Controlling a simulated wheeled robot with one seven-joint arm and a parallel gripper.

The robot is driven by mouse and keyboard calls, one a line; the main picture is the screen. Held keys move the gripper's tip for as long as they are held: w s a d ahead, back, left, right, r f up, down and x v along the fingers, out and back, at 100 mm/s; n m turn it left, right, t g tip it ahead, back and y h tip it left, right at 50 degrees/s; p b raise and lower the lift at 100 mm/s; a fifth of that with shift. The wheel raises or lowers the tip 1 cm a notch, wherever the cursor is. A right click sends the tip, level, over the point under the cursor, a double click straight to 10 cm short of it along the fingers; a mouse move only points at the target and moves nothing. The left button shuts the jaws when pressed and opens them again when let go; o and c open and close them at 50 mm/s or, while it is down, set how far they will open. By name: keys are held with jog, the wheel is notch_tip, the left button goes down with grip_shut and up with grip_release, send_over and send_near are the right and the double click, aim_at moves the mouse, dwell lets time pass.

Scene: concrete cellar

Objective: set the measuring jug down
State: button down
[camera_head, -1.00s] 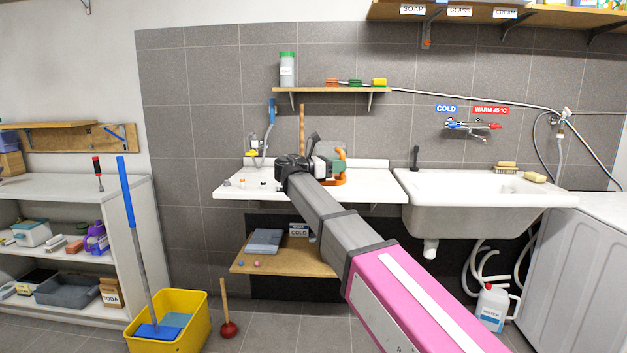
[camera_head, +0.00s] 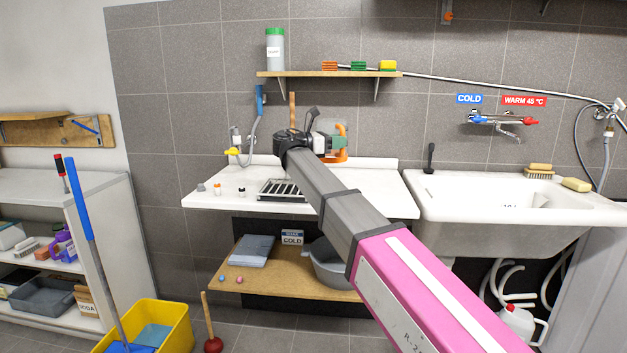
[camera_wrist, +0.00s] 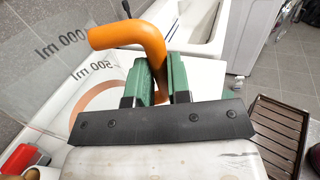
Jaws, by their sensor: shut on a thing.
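The measuring jug has a clear body with reversed "500 ml" and "1000 ml" marks (camera_wrist: 58,70) and a thick orange handle (camera_wrist: 130,38). The wrist view shows the green fingers of my gripper (camera_wrist: 159,82) shut on the handle, with the clear body at left. In the head view my gripper (camera_head: 333,143) is over the back of the white counter (camera_head: 385,196), and orange parts of the jug (camera_head: 341,156) show beside it. My arm hides much of the counter, and I cannot tell whether the jug's base touches it.
A slatted rack (camera_head: 278,192) lies on the counter, left of my arm. Small bottles (camera_head: 217,190) and a hose with a blue handle (camera_head: 259,100) are further left. The sink (camera_head: 515,205) is right. A wall shelf (camera_head: 330,74) hangs above.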

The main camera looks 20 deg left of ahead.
jog(key=shift+w+d+f, duration=0.1)
jog(key=shift+d+f, duration=2.65)
jog(key=shift+d, duration=0.2)
jog(key=shift+d+f, duration=2.75)
jog(key=shift+d, duration=0.15)
jog(key=shift+f, duration=0.1)
jog(key=c, duration=1.1)
grip_release()
jog(key=v, duration=1.2)
